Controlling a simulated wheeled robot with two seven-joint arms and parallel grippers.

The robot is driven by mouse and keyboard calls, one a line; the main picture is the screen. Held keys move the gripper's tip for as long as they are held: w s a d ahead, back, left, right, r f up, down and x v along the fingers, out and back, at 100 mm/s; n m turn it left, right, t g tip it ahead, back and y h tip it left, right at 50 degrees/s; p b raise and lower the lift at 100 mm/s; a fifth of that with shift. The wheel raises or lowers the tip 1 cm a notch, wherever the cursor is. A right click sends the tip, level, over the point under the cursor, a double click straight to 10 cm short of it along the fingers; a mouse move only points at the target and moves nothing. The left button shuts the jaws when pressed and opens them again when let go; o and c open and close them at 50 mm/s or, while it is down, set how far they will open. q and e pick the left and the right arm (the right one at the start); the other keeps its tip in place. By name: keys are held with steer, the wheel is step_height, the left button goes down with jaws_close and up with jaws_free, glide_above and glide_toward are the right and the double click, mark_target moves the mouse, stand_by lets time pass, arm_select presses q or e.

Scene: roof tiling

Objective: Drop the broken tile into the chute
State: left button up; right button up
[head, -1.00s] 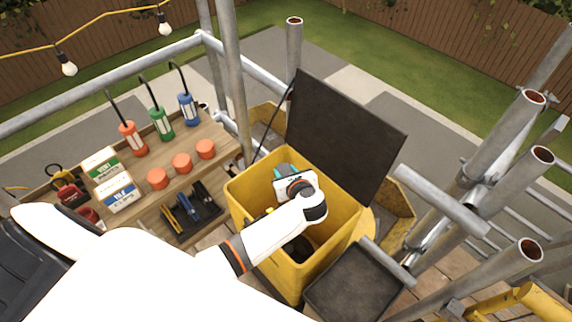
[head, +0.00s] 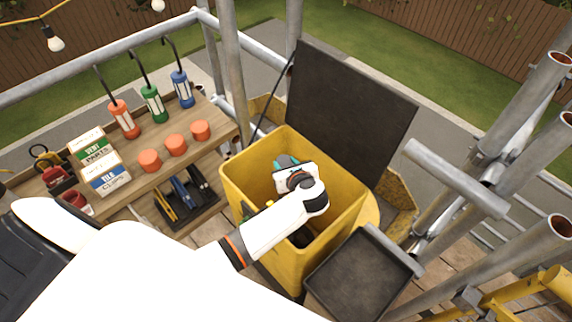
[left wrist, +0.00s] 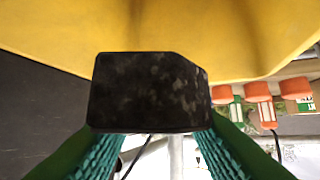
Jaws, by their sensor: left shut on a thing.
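The chute is a yellow open-topped bin (head: 335,225) in the middle of the head view, with its dark lid (head: 350,110) standing open behind it. My left gripper (head: 287,163) is over the chute's mouth; whether it is below the rim is unclear. It is shut on the broken tile (left wrist: 150,92), a dark mottled slab with one corner cut off. In the left wrist view the tile sits between the teal fingers, with yellow chute wall beyond it. In the head view my gripper and wrist hide the tile. My right gripper is not in view.
A wooden bench (head: 130,195) with caulking tubes, orange tubs, boxes and tools stands left of the chute. A dark tray (head: 358,275) is at the chute's front right. Scaffold poles (head: 455,178) stand to the right, and a rail runs behind the bench.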

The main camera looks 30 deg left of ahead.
arm_select(q)
steer(key=shift+r, duration=0.1)
steer(key=o, duration=1.1)
steer(key=shift+o, duration=0.2)
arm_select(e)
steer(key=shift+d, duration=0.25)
arm_select(q)
steer(key=v, duration=1.2)
steer(key=shift+b, duration=0.45)
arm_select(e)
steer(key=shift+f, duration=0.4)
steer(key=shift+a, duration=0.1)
